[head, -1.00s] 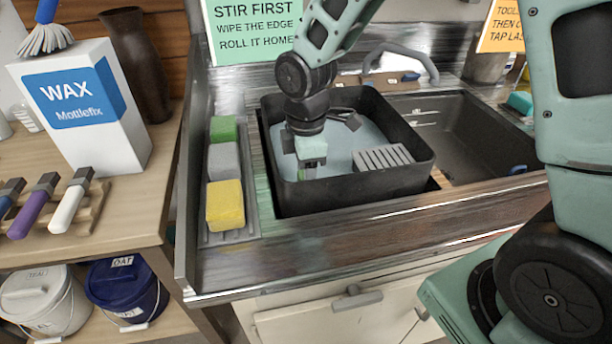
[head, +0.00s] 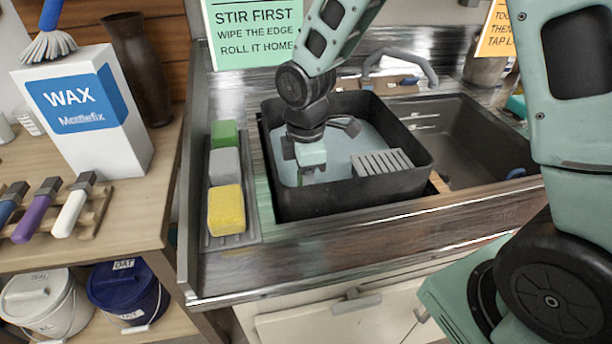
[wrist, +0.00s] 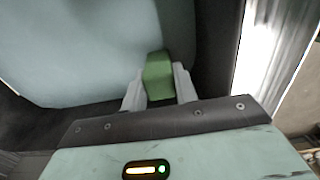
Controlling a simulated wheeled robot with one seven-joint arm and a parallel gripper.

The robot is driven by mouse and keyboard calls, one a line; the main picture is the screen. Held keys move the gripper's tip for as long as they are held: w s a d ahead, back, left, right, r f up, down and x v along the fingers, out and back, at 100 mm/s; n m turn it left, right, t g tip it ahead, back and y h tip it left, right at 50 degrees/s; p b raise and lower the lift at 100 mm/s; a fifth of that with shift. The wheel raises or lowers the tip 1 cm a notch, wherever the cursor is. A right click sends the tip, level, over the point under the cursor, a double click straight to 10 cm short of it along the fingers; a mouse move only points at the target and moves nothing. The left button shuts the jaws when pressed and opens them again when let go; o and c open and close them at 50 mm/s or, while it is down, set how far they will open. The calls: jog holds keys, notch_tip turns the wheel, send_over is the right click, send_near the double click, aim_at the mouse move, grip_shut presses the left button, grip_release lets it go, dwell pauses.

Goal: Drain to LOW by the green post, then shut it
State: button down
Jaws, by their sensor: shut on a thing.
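A black tub (head: 300,204) holds pale blue-grey liquid (head: 372,137), which also fills much of the wrist view (wrist: 70,50). My gripper (head: 312,175) reaches down inside the tub near its left side. In the wrist view its two pale fingers are shut on a green post (wrist: 158,72), with the liquid behind it. The post is hard to make out in the head view, where my gripper covers it. I see no readable LOW mark on the tub. The post's lower end and any drain opening are hidden.
A grey ribbed rack (head: 382,163) sits at the tub's right side. An empty dark basin (head: 465,145) lies right of the tub, with pale lines on its back wall. Green, grey and yellow sponges (head: 225,209) line a tray on the left. A wax box (head: 85,120) stands farther left.

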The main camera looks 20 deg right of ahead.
notch_tip(320, 180, up, 2)
jog(key=shift+r+p, duration=0.15)
jog(key=shift+p, duration=0.5)
jog(key=c, duration=1.1)
grip_release()
notch_tip(320, 180, up, 17)
jog(key=shift+r, duration=0.2)
